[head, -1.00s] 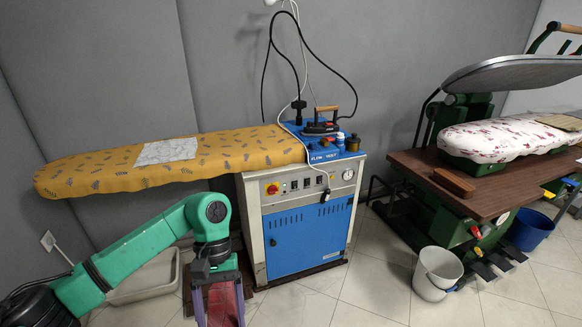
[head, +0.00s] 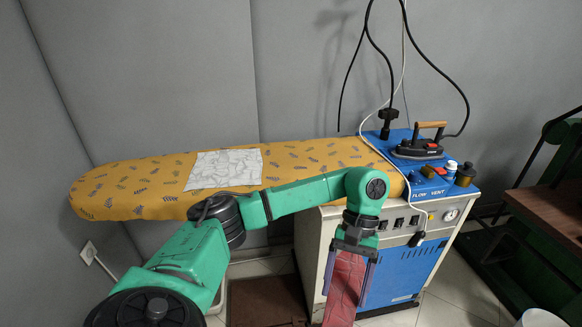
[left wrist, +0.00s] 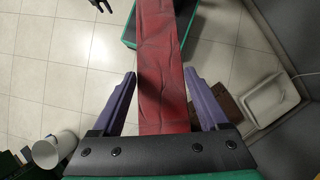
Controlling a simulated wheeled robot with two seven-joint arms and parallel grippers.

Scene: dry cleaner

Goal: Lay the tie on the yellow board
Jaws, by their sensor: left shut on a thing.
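The tie (head: 343,290) is dark red and hangs from my left gripper (head: 352,278) in the head view. The left wrist view shows the tie (left wrist: 161,60) running as a long band between the fingers of the left gripper (left wrist: 160,76), which is shut on it. The yellow board (head: 130,190) is a long padded ironing board with a leaf print. The tie hangs below and in front of its right part, apart from its top. A small dark two-pronged shape at the left wrist view's top edge may be my right gripper (left wrist: 102,5); its state is unclear.
A pale patterned cloth (head: 225,168) lies on the board left of its middle. An iron (head: 417,148) and small bottles stand on the blue-topped steam unit (head: 390,262) at right. Black cables hang above. A white bucket (left wrist: 53,150) and a pale tray (left wrist: 272,99) are on the floor.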

